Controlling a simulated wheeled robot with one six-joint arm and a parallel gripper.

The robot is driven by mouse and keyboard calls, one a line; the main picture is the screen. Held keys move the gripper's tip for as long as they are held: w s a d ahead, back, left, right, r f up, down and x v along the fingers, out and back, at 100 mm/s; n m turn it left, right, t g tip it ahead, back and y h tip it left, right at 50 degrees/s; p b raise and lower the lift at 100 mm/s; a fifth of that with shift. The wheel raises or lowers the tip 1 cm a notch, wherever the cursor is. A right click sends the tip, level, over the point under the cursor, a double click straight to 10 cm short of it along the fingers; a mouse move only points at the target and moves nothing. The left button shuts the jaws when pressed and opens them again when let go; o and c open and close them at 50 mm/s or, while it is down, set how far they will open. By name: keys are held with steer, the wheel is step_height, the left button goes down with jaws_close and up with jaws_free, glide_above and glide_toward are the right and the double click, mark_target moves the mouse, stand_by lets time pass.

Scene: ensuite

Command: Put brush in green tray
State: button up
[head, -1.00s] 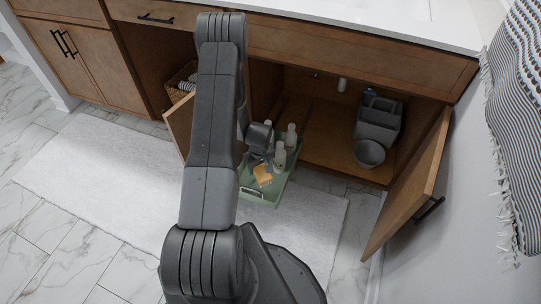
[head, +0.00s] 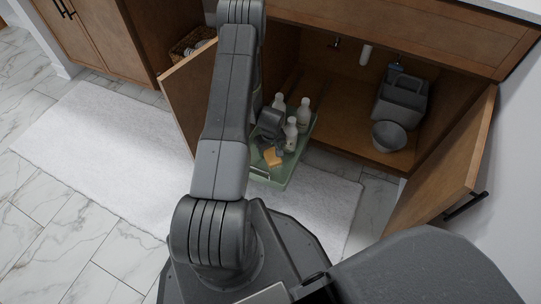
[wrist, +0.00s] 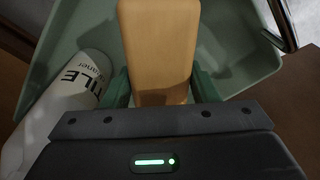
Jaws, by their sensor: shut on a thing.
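The brush (head: 273,156) shows as a tan block over the front part of the green tray (head: 285,176) in the head view. In the wrist view the brush (wrist: 158,45) fills the top middle, between my two green fingertips. My gripper (wrist: 160,90) is shut on it; in the head view my gripper (head: 271,138) is low, over the tray. The tray's floor and wall (wrist: 245,60) lie behind the brush in the wrist view. I cannot tell whether the brush touches the tray floor. My arm hides the tray's left side.
White bottles stand in the tray, one (head: 290,134) close to my gripper; a bottle (wrist: 75,90) shows left of the brush. The open right cabinet door (head: 440,165) and left door (head: 192,95) flank the tray. A grey bowl (head: 389,136) and caddy (head: 400,100) sit inside.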

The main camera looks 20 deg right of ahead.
mark_target(271, 151)
steer(key=shift+f+b, duration=0.55)
steer(key=shift+f, duration=1.65)
steer(key=shift+f, duration=0.1)
steer(key=shift+f+b, duration=0.15)
steer(key=shift+b, duration=0.15)
steer(key=o, duration=1.1)
steer(key=shift+c, duration=0.2)
steer(key=r+p, duration=0.1)
steer(key=r, duration=0.3)
steer(key=s+r+p, duration=0.1)
steer(key=r, duration=0.3)
steer(key=r+p, duration=0.2)
steer(key=r, duration=0.2)
steer(key=shift+s+r, duration=0.2)
